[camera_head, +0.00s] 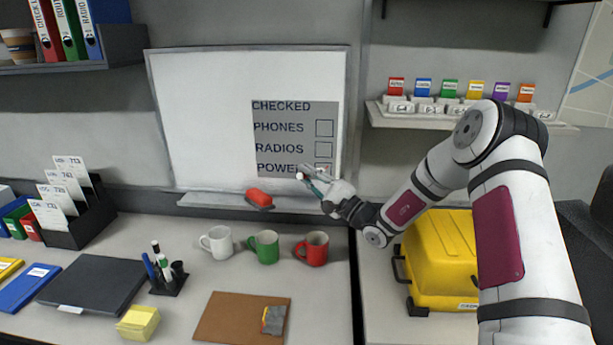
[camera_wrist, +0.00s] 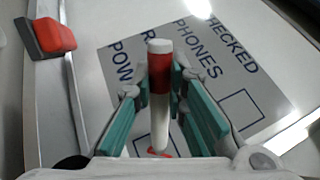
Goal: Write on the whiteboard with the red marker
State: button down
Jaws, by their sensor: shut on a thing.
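The whiteboard (camera_head: 205,110) hangs on the back wall. A grey checklist panel (camera_head: 285,140) on it reads CHECKED, PHONES, RADIOS and POWER, with boxes at right. My gripper (camera_head: 312,182) is in front of the board's lower right, near the POWER row, partly covering it. In the wrist view, the red marker (camera_wrist: 160,72), white with a red band, is between my gripper's teal fingers (camera_wrist: 160,100), which are shut on it. Whether its tip touches the board cannot be told. A little red shows around the POWER box, unclear in detail.
A red eraser (camera_head: 259,198) sits on the board's tray (camera_head: 215,201). White, green and red mugs (camera_head: 314,249) stand on the desk below. A yellow case (camera_head: 440,255) is at right, under my arm. A pen holder (camera_head: 169,280) stands at left.

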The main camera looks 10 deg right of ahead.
jog(key=shift+s+d+r+p, duration=0.15)
jog(key=shift+d+r+p, duration=0.2)
jog(key=shift+r, duration=0.25)
dwell(0.4)
jog(key=s+a+p, duration=0.2)
jog(key=s+p, duration=0.2)
jog(key=s, duration=0.2)
dwell(0.8)
dwell(0.4)
